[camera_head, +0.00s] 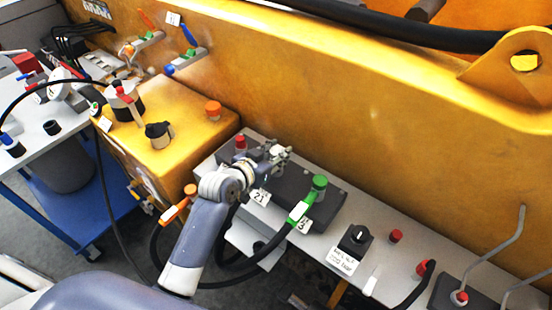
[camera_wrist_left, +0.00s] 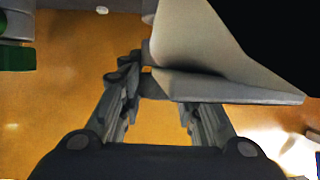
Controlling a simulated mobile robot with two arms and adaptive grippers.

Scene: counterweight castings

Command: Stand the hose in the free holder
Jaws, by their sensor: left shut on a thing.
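My left gripper (camera_head: 278,154) is over the dark block (camera_head: 325,200) on the grey ledge, beside the yellow machine wall. It also shows in the left wrist view (camera_wrist_left: 158,100), with a grey angular piece (camera_wrist_left: 215,75) at its fingertips. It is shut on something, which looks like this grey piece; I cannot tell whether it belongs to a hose. A green-ended hose (camera_head: 300,210) is at the block's right end, by a label 3. An orange-ended hose (camera_head: 178,210) is left of my forearm. A free holder cannot be made out. My right gripper is not in view.
A red knob (camera_head: 240,143) is just left of my gripper. A black switch box (camera_head: 355,240) and a red button (camera_head: 396,236) are further right on the ledge. Black hoses loop below its front edge. A yellow box (camera_head: 185,125) stands at the left.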

